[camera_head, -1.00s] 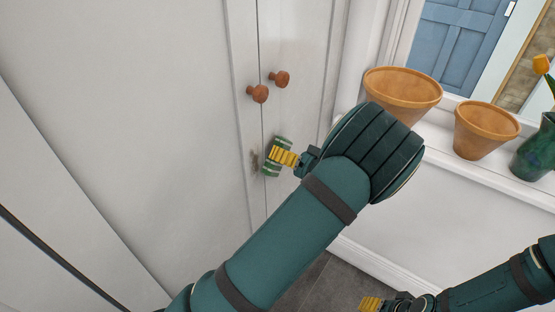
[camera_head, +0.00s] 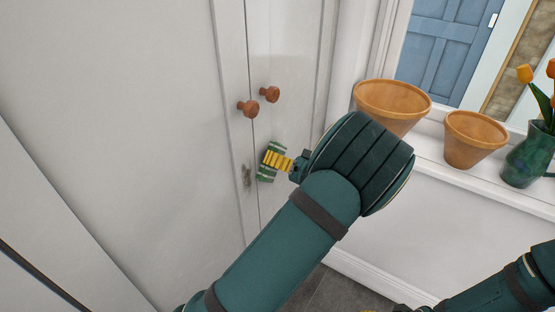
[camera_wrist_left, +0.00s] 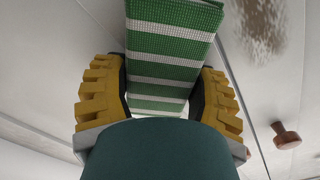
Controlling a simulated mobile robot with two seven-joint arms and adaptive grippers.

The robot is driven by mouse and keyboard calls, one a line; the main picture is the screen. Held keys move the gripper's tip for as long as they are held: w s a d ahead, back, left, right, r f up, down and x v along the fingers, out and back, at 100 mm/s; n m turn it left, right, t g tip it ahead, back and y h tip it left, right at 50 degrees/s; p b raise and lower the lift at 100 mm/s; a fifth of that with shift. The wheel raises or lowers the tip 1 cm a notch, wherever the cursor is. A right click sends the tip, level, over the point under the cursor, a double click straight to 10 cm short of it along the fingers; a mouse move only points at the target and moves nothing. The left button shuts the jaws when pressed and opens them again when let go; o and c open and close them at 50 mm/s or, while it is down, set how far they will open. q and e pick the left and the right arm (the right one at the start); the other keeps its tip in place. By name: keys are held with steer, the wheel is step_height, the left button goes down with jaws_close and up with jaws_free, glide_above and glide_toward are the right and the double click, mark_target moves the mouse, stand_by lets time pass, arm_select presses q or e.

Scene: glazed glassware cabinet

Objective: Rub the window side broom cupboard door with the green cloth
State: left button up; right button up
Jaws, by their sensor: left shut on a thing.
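The green cloth (camera_head: 264,177), striped green and white, is in my left gripper (camera_head: 276,161), whose yellow fingers are shut on it. The cloth (camera_wrist_left: 172,42) also fills the middle of the left wrist view between the two fingers. It is at the window side broom cupboard door (camera_head: 291,75), the white right-hand door, just right of the seam and below the knobs. I cannot tell whether it touches the door. A brownish smudge (camera_head: 246,176) shows left of the seam, on the other door; it also shows in the wrist view (camera_wrist_left: 262,25).
Two round brown knobs, left (camera_head: 247,109) and right (camera_head: 269,94), stick out above the cloth. On the windowsill at right are a large terracotta pot (camera_head: 391,101), a smaller one (camera_head: 474,139) and a green jug (camera_head: 529,158) with orange tulips. My left forearm crosses the view.

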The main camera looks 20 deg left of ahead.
mark_target(271, 168)
arm_select(q)
steer(key=shift+s+a, duration=0.15)
steer(key=shift+s, duration=0.7)
steer(key=shift+s+a, duration=0.1)
steer(key=shift+s, duration=0.7)
steer(key=shift+r+p, duration=0.4)
steer(key=shift+r, duration=0.75)
steer(key=shift+w+d+f+b, duration=0.1)
steer(key=shift+w+b, duration=0.2)
steer(key=shift+w, duration=0.4)
steer(key=shift+w+d+b, duration=0.15)
steer(key=shift+w+b, duration=0.1)
steer(key=shift+w, duration=0.45)
steer(key=shift+w+d+b, duration=0.1)
steer(key=shift+w+b, duration=0.1)
steer(key=shift+w, duration=0.45)
steer(key=shift+s+d+b, duration=0.2)
steer(key=shift+d+b, duration=0.1)
steer(key=shift+d, duration=1.1)
steer(key=shift+s+d+b, duration=0.2)
steer(key=shift+d+b, duration=0.05)
steer(key=shift+d, duration=1.35)
